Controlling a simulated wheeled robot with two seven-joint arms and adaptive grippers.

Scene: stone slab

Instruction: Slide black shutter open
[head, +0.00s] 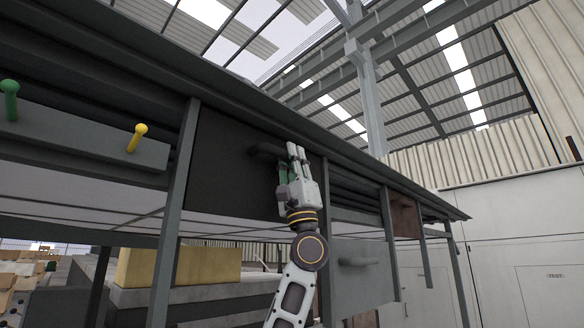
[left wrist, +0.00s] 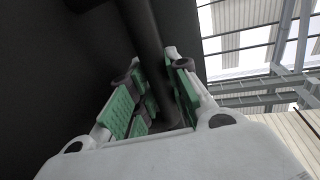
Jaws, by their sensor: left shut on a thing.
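The black shutter (head: 222,168) is a dark flat panel in the upper bay of the metal frame, between two grey posts. A black bar handle (head: 268,150) sticks out near its right side. My left gripper (head: 292,158) is at the right part of the shutter and shut on this handle. In the left wrist view the handle (left wrist: 152,45) runs down between the green-padded fingers (left wrist: 155,95), with the dark shutter (left wrist: 75,50) behind it on the left. The fingers hide the handle's far end. My right gripper is in neither view.
A grey post (head: 178,200) stands left of the shutter, another to its right. A grey drawer-like panel with green (head: 10,90) and yellow (head: 138,135) knobs is at the left. A lower grey panel with a handle (head: 358,262) hangs at the right. Yellowish blocks (head: 200,266) lie below.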

